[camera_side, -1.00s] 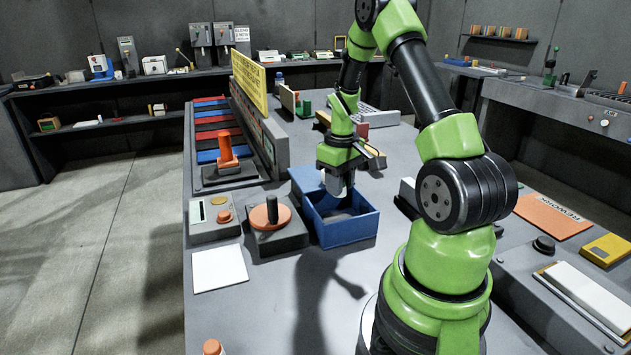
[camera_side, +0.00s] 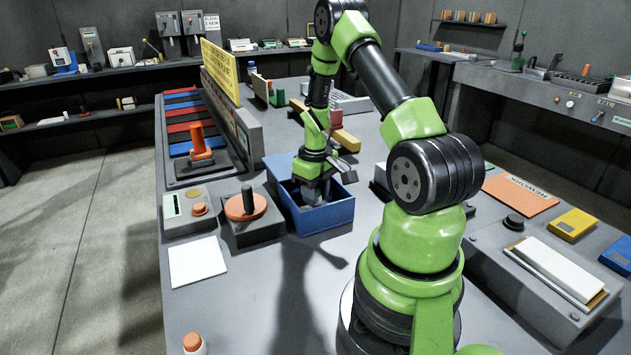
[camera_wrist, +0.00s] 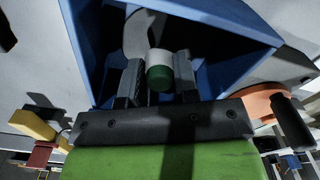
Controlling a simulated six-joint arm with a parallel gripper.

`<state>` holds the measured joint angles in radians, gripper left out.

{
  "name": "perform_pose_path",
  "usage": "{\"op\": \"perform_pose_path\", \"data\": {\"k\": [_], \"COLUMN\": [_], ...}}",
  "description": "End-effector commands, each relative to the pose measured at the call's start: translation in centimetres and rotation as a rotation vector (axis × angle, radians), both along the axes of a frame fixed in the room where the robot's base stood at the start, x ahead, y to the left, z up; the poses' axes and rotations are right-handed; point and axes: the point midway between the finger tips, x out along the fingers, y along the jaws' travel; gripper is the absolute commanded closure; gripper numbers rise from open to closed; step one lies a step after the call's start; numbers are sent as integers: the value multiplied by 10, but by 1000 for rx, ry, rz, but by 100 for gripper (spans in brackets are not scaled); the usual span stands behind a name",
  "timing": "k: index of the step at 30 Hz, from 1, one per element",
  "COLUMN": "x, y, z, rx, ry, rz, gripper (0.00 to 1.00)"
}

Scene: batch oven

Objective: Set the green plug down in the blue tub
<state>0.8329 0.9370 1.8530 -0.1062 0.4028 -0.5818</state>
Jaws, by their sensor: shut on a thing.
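The blue tub (camera_side: 325,219) stands open on the grey bench in the side view. It also frames the upper part of the wrist view (camera_wrist: 225,78). My gripper (camera_side: 315,192) points down inside the tub, its fingertips below the rim. In the wrist view my gripper (camera_wrist: 158,64) is shut on the green plug (camera_wrist: 159,77), a short cylinder with a green part and a pale part. The tub walls surround the plug there. The tub hides the plug in the side view, and I cannot tell whether it touches the floor.
Left of the tub is a box with an orange disc and black knob (camera_side: 246,205). Beyond it is a unit with an orange button (camera_side: 199,209). A white card (camera_side: 197,262) lies in front. An orange lever (camera_side: 200,142) and yellow sign (camera_side: 220,72) stand farther back.

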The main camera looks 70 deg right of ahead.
Motion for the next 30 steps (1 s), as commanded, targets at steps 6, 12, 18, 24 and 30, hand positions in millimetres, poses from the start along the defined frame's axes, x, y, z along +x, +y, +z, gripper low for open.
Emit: {"op": "perform_pose_path", "data": {"k": [6,12,18,24,30], "x": [0,0,0,0,0], "y": [0,0,0,0,0], "z": [-10,-10,-10,-12,-15], "rx": [0,0,0,0,0], "ry": [1,0,0,1,1], "rz": [0,0,0,0,0], "gripper": [94,94,94,94,94]}}
